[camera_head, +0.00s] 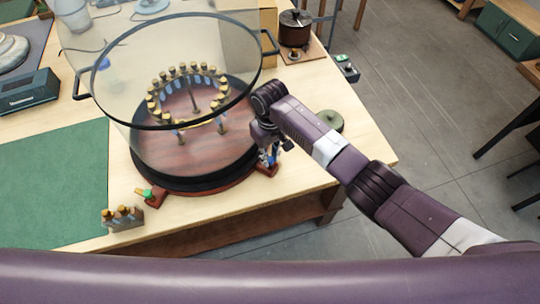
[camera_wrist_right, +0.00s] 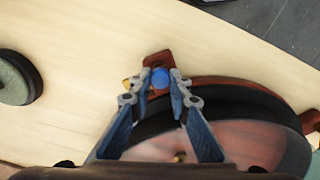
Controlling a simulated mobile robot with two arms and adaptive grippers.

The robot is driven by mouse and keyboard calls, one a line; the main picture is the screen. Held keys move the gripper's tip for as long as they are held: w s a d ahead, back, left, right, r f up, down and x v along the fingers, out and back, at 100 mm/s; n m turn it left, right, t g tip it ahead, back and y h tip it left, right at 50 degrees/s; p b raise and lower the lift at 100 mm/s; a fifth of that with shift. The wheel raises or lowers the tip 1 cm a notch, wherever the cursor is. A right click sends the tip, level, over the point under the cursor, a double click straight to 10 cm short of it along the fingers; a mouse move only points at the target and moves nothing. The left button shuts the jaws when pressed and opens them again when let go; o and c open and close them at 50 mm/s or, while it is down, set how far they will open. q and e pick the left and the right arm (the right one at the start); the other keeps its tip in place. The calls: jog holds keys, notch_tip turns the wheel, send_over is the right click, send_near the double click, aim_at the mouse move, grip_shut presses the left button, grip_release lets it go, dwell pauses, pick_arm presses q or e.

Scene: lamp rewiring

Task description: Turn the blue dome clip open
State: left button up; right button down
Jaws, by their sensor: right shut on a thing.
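The blue dome clip (camera_wrist_right: 160,78) sits on a small red-brown tab at the edge of the round wooden base (camera_head: 190,155). In the right wrist view, the two fingers of my right gripper (camera_wrist_right: 159,92) are shut on the clip from both sides. In the head view, my right gripper (camera_head: 270,154) reaches down at the right edge of the base, and the clip is hidden there. A clear glass dome (camera_head: 180,35) with a dark rim stands over a ring of brass-topped pegs on the base. My left gripper is not in view.
A green clip (camera_head: 147,193) sits on another tab at the front left of the base. A small block with pegs (camera_head: 122,218) stands near the front edge. A round green disc (camera_head: 328,122) lies right of my gripper. A pot (camera_head: 295,28) stands behind. A green mat (camera_head: 55,185) covers the left.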

aim_at(270, 158)
jog(key=shift+w+r, duration=0.15)
jog(key=c, duration=1.8)
grip_release()
notch_tip(270, 158, up, 12)
